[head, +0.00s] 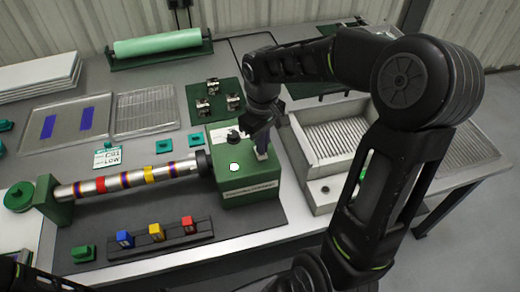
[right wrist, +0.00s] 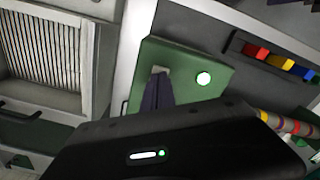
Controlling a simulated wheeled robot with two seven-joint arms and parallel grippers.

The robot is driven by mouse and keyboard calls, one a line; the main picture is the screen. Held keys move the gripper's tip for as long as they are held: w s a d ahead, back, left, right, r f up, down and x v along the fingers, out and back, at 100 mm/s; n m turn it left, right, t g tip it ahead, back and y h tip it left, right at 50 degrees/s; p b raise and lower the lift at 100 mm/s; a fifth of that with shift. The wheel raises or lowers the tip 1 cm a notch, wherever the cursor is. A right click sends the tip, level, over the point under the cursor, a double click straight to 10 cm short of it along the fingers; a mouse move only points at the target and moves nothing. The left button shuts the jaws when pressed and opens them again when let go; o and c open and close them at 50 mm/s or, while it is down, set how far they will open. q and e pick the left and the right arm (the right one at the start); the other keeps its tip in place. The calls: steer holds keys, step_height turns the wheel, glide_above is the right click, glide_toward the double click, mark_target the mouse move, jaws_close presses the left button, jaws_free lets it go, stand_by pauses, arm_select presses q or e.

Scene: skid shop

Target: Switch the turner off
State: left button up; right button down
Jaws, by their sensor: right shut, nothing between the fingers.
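The turner is a green box (head: 245,185) at the right end of a horizontal rod (head: 135,179) with coloured bands. The box also shows in the right wrist view (right wrist: 205,58). A round white lamp or button with a green rim (head: 234,167) glows on its top, and it glows in the right wrist view (right wrist: 204,79) too. My right gripper (head: 262,149) is shut and empty, pointing down at a small pale switch plate (right wrist: 160,70) on the box top. Its fingertips partly hide the plate; I cannot tell whether they touch it. My left gripper does not show.
A pale box with a ribbed tray (head: 312,190) stands just right of the turner. Behind it is a green mat with small metal parts (head: 212,101). In front is a dark rack with blue, yellow and red blocks (head: 158,240). Bare dark mat lies before the turner.

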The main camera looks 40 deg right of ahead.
steer(key=shift+f+b, duration=0.7)
steer(key=shift+f, duration=0.25)
stand_by(0.4)
steer(key=shift+r, duration=0.15)
step_height(320, 180, up, 7)
steer(key=p, duration=0.5)
stand_by(0.7)
